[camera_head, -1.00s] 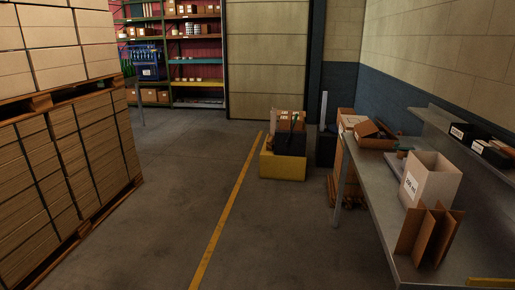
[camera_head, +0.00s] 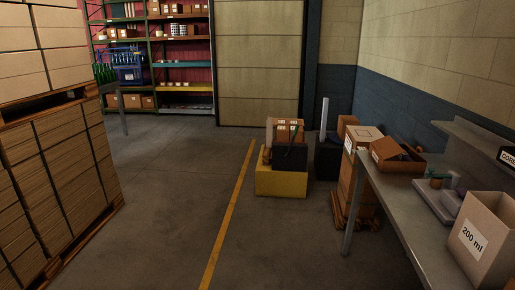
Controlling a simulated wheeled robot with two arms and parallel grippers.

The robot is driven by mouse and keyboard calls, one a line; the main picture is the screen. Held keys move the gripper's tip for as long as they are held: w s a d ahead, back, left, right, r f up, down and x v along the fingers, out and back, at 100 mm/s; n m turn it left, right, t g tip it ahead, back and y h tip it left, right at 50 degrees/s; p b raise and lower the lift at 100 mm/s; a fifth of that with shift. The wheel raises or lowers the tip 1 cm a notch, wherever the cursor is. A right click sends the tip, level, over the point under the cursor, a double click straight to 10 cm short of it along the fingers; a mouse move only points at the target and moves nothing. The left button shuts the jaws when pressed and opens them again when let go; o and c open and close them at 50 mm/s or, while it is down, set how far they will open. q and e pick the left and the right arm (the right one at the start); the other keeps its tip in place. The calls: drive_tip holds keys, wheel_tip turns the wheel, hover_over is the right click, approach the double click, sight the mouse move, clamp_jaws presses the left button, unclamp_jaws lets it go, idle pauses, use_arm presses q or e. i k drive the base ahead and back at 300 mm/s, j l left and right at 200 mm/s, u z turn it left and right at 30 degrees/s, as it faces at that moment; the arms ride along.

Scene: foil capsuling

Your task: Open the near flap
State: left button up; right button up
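Neither of my grippers shows in the head view. A pale open-topped box labelled "200 ml" (camera_head: 482,238) stands upright on the steel bench at the lower right; its right side is cut off by the frame. A brown open carton (camera_head: 398,156) with raised flaps lies at the bench's far end. A closed, labelled carton (camera_head: 361,142) stands just left of the bench's far end. I cannot tell which box the near flap belongs to.
The steel bench (camera_head: 402,219) runs along the right wall. A yellow-based block (camera_head: 281,184) with a carton on top stands on the floor ahead. Stacked cartons on pallets (camera_head: 57,178) rise at the left. The floor around the yellow line (camera_head: 231,214) is clear.

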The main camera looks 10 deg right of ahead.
sight(387, 147)
drive_tip(key=i+z, duration=0.7)
drive_tip(key=z, duration=0.2)
drive_tip(key=i+j+z, duration=0.25)
drive_tip(key=z, duration=0.2)
drive_tip(key=i, duration=0.1)
